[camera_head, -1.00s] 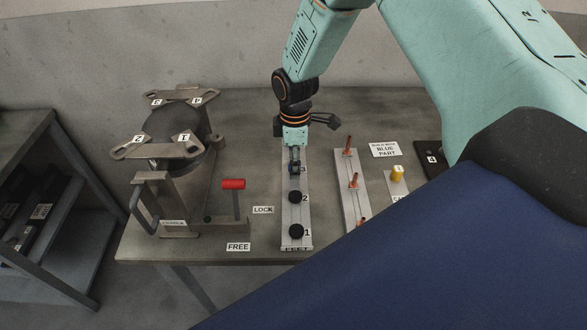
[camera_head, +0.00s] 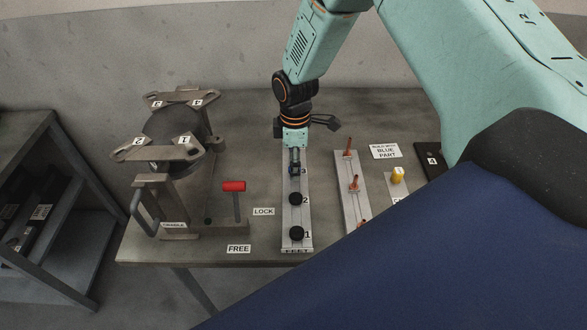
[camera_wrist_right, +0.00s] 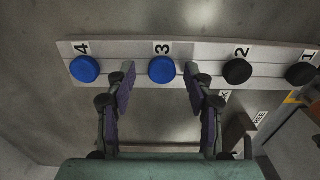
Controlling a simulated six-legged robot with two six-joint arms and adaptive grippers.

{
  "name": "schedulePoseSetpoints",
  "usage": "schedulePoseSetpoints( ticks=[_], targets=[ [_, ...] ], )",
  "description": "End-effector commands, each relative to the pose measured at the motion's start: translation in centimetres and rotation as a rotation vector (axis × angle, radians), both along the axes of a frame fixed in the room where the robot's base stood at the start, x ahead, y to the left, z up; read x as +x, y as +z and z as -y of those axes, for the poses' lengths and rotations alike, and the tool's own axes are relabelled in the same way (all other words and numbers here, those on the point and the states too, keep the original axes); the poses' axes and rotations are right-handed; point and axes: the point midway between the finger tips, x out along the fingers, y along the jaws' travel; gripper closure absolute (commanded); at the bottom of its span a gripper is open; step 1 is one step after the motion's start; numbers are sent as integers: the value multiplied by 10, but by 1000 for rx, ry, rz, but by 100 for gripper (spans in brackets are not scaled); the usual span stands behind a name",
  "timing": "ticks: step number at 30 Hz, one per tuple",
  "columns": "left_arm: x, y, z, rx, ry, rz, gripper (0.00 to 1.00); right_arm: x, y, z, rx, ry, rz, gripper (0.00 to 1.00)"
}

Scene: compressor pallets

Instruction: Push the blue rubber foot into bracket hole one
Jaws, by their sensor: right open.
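A blue rubber foot (camera_wrist_right: 162,69) sits at label 3 on the grey feet strip (camera_wrist_right: 205,52), and a second blue foot (camera_wrist_right: 84,69) sits at label 4. My right gripper (camera_wrist_right: 159,73) is open, with its fingertips to either side of the foot at 3. Its height relative to the foot is unclear. In the head view the right gripper (camera_head: 294,158) hangs over the far end of the strip and hides label 4's foot. The bracket (camera_head: 160,152) with numbered corners lies on the dark compressor (camera_head: 172,124) at the left. The left gripper is not in view.
Black feet (camera_head: 296,233) sit at labels 1 and 2. A red-handled lever (camera_head: 234,186) stands between FREE and LOCK labels. To the right are a strip with copper-coloured pins (camera_head: 354,184), a yellow part (camera_head: 397,175) and a BLUE PART sign (camera_head: 385,151).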

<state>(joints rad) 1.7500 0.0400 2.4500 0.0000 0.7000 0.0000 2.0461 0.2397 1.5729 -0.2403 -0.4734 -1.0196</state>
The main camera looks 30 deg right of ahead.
Motion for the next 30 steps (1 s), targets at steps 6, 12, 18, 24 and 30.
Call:
schedulePoseSetpoints(
  ticks=[6,12,18,24,30],
  targets=[
    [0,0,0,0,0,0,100,0,0,0,0,1,0,49],
    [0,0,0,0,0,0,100,0,0,0,0,1,0,66],
    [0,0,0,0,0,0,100,0,0,0,0,1,0,83],
    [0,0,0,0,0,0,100,0,0,0,-1,1,1,100],
    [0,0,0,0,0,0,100,0,0,0,0,0,0,100]
  ],
)
